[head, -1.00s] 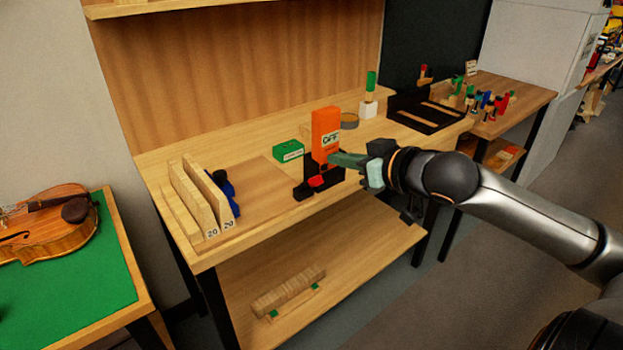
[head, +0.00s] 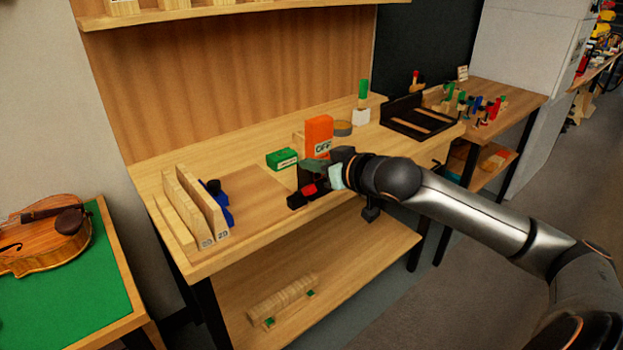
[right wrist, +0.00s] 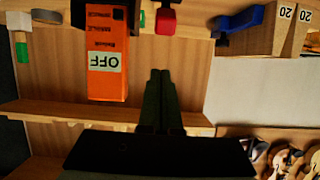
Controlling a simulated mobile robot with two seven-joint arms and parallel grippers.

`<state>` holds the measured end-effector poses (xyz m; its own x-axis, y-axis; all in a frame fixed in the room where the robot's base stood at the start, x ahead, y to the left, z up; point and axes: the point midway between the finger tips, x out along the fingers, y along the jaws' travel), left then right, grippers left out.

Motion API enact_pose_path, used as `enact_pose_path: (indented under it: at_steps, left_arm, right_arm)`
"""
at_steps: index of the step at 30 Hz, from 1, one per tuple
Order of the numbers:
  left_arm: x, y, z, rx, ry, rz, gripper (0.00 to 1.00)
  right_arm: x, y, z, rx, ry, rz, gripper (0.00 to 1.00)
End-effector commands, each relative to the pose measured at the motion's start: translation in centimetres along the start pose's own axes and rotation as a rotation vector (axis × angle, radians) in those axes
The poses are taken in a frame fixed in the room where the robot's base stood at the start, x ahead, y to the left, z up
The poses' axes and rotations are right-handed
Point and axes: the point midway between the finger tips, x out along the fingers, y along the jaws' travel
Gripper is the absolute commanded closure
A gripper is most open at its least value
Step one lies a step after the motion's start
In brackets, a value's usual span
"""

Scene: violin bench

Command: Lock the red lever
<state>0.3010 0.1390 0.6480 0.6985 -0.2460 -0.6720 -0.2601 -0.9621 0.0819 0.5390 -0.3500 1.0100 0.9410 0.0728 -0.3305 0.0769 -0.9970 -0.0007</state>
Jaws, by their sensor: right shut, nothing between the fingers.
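The red lever (head: 308,190) shows low in front of an orange box marked OFF (head: 318,136), on a black fixture at the bench's front edge. In the right wrist view the red lever (right wrist: 165,22) is at the top, just beyond my fingertips, with a gap in the picture; the orange box (right wrist: 106,55) stands beside it. My right gripper (head: 308,164) is shut and empty, in front of the orange box and just above the lever. Its closed fingers also show in the right wrist view (right wrist: 159,75). The gripper hides part of the fixture. My left gripper is out of view.
A green box (head: 282,159) lies left of the orange box. A wooden rack (head: 197,203) and a blue tool (head: 219,203) stand further left. A black tray (head: 420,116) lies at the right. A violin (head: 45,235) rests on the green side table. Bare bench lies between rack and fixture.

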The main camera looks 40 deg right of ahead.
Motion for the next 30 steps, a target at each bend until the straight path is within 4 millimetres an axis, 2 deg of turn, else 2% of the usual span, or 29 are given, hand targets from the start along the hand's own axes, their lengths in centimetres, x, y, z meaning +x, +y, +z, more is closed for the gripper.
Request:
enact_pose_path:
  at_steps: [8,9,18,30]
  left_arm:
    - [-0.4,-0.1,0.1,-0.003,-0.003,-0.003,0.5]
    - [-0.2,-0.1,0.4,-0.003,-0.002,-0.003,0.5]
    - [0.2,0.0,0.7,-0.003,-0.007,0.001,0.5]
    - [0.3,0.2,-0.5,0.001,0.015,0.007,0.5]
  right_arm:
    - [3.0,-0.1,-0.1,0.002,0.002,-0.003,1.0]
    - [2.7,-0.1,0.8,-0.002,-0.003,-0.001,1.0]
    - [1.8,0.0,3.2,-0.002,-0.003,0.0,1.0]
    - [1.4,-0.1,3.8,-0.001,0.0,-0.001,1.0]
